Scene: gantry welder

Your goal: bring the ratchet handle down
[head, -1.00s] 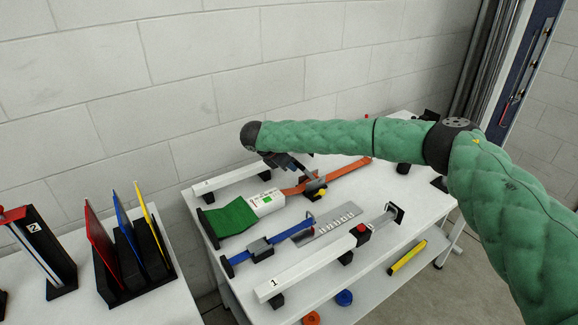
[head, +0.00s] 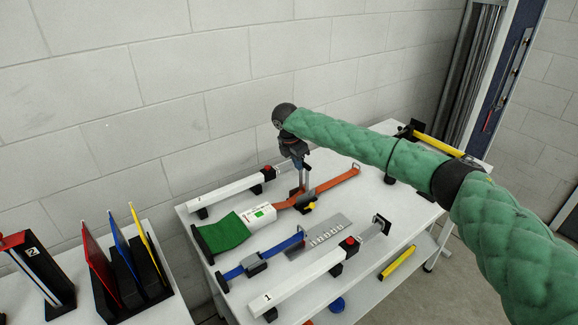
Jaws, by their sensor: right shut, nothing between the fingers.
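Nothing shows between the fingers. The fingers cover part of the ratchet, so I cannot tell the handle's exact angle or whether they touch it. My left gripper is out of view.
A white box (head: 259,216) and green pad (head: 226,233) lie left of the ratchet. A blue strap (head: 284,246), a ruled metal plate (head: 325,232) and a white bar (head: 305,284) lie in front. Another white bar (head: 228,190) lies behind. Coloured panels (head: 122,250) stand at left.

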